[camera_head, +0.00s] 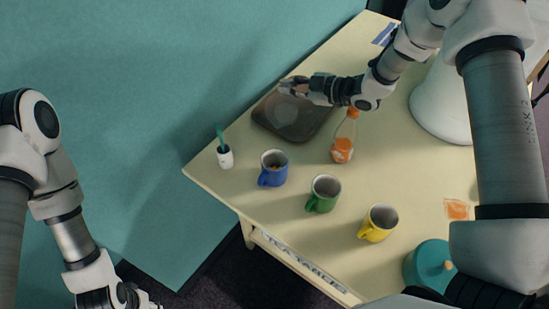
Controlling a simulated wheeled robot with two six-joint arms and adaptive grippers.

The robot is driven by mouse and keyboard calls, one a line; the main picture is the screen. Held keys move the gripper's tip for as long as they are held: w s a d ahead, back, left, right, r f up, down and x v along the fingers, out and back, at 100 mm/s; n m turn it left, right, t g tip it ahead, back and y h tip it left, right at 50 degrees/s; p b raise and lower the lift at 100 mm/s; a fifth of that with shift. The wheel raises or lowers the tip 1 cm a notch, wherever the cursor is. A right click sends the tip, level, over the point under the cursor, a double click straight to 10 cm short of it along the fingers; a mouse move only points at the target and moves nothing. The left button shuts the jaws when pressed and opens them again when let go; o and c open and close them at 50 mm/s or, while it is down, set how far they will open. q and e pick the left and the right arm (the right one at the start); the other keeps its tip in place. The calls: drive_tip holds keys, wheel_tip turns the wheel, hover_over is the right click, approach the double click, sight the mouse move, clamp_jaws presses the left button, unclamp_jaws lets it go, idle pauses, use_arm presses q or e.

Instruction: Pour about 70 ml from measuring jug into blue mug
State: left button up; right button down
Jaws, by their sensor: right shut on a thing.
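The blue mug (271,179) stands upright near the table's left edge, with something brownish inside. My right gripper (293,86) is at the far left side of the table, above a dark tray, and is shut on a faint see-through thing that seems to be the measuring jug (287,107). Its outline and fill level are hard to make out against the tray. The jug is beyond the blue mug and apart from it. My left gripper (143,299) is at the bottom edge, partly cut off, away from the table; its fingers are unclear.
The dark tray (306,131) lies beyond the mugs. An orange-capped bottle (344,145) stands right of it. A green mug (323,195), a yellow mug (378,224) and a teal lidded pot (425,265) line the near side.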

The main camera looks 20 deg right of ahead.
drive_tip(key=shift+w+d+f, duration=0.2)
drive_tip(key=shift+w, duration=0.05)
drive_tip(key=w+d+f+m+g+b, duration=0.1)
drive_tip(key=w+f+m, duration=0.1)
drive_tip(key=f, duration=0.3)
drive_tip(key=w+d+f+m+g+y+b, duration=0.1)
drive_tip(key=w+f+m+g+b, duration=0.1)
drive_tip(key=f, duration=0.3)
drive_tip(key=shift+w+d+m, duration=0.2)
drive_tip(key=shift+w+m, duration=0.4)
idle(1.1)
